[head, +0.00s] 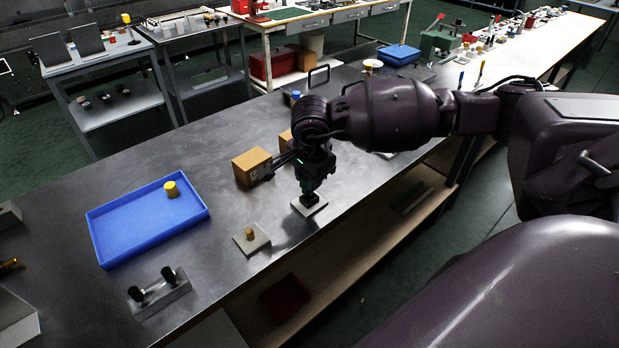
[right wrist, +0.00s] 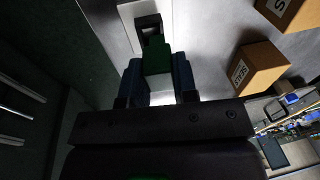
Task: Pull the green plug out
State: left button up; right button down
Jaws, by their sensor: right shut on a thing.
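The green plug (right wrist: 156,58) shows between the two fingers of my right gripper (right wrist: 157,78) in the right wrist view. The gripper is shut on it. The plug's far end is at a black socket (right wrist: 148,24) on a light plate (right wrist: 125,12); how deep it sits in the socket I cannot tell. In the head view my right gripper (head: 308,192) points down at the small light plate (head: 320,208) near the bench's front edge, and the gripper hides the plug. My left gripper is not in view.
Two cardboard boxes (head: 250,167) stand just left of and behind the gripper. A plate with a yellow-brown peg (head: 250,234) lies to its left. A blue tray (head: 120,222) holding a yellow piece (head: 171,189) and a block with two black knobs (head: 160,292) are farther left.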

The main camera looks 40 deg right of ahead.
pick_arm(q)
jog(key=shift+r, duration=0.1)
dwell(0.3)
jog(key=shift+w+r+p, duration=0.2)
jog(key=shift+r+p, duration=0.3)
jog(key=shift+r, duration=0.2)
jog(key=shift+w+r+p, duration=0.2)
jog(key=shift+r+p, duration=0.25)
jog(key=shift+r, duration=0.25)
pick_arm(e)
jog(key=shift+s+r, duration=0.1)
jog(key=shift+r, duration=2.15)
